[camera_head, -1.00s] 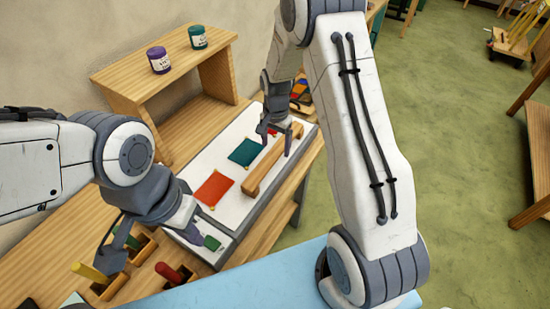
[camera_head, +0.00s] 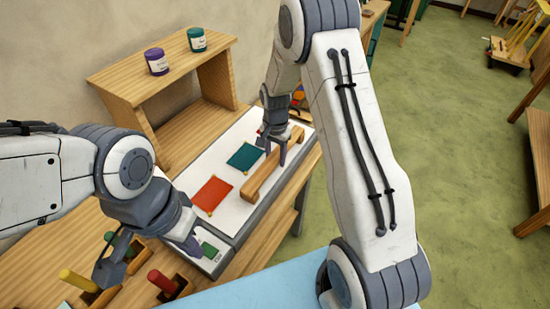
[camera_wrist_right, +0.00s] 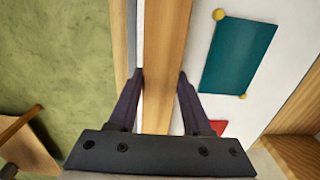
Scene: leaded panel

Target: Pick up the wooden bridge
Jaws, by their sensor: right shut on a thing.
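The wooden bridge (camera_head: 262,180) is a long light-brown bar along the right side of the white panel board (camera_head: 228,212). My right gripper (camera_head: 275,150) is at the bridge's far part, shut on it with one finger on each side. In the right wrist view the bridge (camera_wrist_right: 164,60) runs up between the two dark fingers (camera_wrist_right: 157,88). Whether the bridge touches the board is hard to tell. My left gripper (camera_head: 150,252) is open and empty, fingers wide apart near the board's near end and the tool holders.
Red (camera_head: 212,193) and teal (camera_head: 245,156) glass pieces lie on the board left of the bridge. A wooden shelf (camera_head: 160,60) bears purple (camera_head: 156,62) and green (camera_head: 197,40) jars. Red- and yellow-handled tools (camera_head: 162,283) stand near my left gripper. Green floor lies right.

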